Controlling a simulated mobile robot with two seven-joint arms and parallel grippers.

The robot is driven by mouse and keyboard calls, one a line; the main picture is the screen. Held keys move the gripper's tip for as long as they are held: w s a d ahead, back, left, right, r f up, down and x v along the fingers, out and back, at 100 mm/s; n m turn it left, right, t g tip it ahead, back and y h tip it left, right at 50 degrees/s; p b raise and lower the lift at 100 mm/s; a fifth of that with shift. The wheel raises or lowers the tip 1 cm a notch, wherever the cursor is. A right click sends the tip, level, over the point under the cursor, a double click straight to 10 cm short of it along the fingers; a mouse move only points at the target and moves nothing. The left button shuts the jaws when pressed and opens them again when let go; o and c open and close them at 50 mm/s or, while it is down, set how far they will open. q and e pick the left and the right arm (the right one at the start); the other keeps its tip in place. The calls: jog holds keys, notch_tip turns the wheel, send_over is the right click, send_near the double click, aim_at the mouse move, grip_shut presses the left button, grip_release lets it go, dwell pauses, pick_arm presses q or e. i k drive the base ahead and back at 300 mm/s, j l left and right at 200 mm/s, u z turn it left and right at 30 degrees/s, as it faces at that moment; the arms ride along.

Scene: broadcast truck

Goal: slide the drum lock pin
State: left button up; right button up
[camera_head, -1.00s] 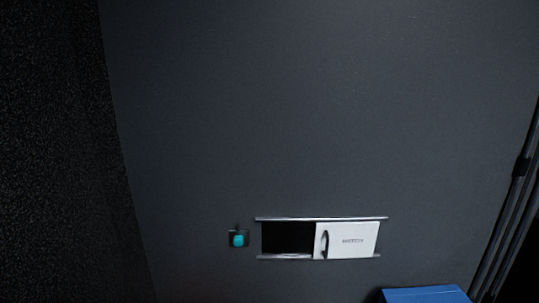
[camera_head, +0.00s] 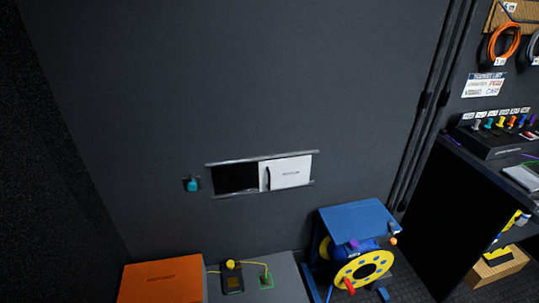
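A cable drum (camera_head: 364,270) with a yellow, holed flange sits in a blue stand (camera_head: 358,218) at the lower middle right. A red handle (camera_head: 349,286) sticks out from the flange. A small purple knob (camera_head: 353,244) and an orange knob (camera_head: 393,241) show near the top of the drum. I cannot tell which small part is the lock pin. Neither of my grippers is in the picture.
A white sliding panel (camera_head: 290,173) half covers a dark wall opening. A teal knob (camera_head: 193,185) is left of it. An orange case (camera_head: 161,280) and grey box (camera_head: 285,275) stand lower left. A dark desk (camera_head: 490,165) stands right; floor shows between it and the drum.

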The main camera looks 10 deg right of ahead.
aim_at(354, 244)
jog(key=l+z, duration=0.15)
jog(key=z, duration=0.2)
jog(key=l+z, duration=0.1)
jog(key=z, duration=0.2)
jog(key=i+l+z, duration=0.1)
jog(key=z, duration=0.25)
